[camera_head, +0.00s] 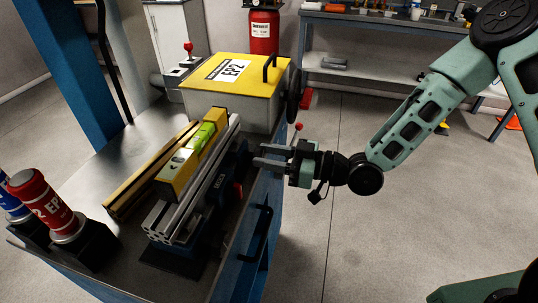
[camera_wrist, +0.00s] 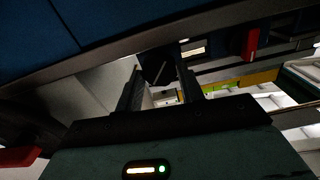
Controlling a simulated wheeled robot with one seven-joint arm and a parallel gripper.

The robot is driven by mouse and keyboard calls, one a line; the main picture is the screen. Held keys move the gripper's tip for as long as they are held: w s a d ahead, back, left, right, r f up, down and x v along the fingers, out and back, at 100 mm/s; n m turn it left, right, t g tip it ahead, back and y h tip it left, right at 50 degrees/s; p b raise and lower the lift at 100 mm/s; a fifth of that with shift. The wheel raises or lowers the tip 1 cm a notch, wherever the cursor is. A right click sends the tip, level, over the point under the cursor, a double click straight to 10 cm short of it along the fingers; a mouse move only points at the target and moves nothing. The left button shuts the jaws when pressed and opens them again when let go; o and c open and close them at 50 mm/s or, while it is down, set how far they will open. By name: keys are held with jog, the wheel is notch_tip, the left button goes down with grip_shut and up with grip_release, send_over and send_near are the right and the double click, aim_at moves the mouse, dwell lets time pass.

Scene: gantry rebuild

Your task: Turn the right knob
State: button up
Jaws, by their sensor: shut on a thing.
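My gripper (camera_head: 258,155) reaches in from the right, at the right side of the workbench. In the wrist view its two fingers (camera_wrist: 160,80) stand on either side of a dark, angular knob (camera_wrist: 157,64) and are shut on it. In the head view the knob cannot be made out clearly beside the fingertips. Whether this is the right one of several knobs cannot be told. A red handle-like part (camera_head: 238,191) shows on the blue vise, nearer the front than my gripper. A red part (camera_wrist: 251,43) also shows in the wrist view, to the right of the fingers.
The bench (camera_head: 104,166) carries a blue vise (camera_head: 222,185) with metal profiles, a yellow level (camera_head: 181,167) and a yellow-topped box (camera_head: 222,85). A black handwheel (camera_head: 292,97) is behind my gripper. A black bench handle (camera_head: 263,232) juts out below.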

jog(key=m+p, duration=0.1)
jog(key=m, duration=0.5)
jog(key=shift+w+d+m, duration=0.1)
jog(key=shift+m, duration=0.2)
dwell(0.4)
jog(key=o, duration=1)
jog(key=shift+f, duration=0.1)
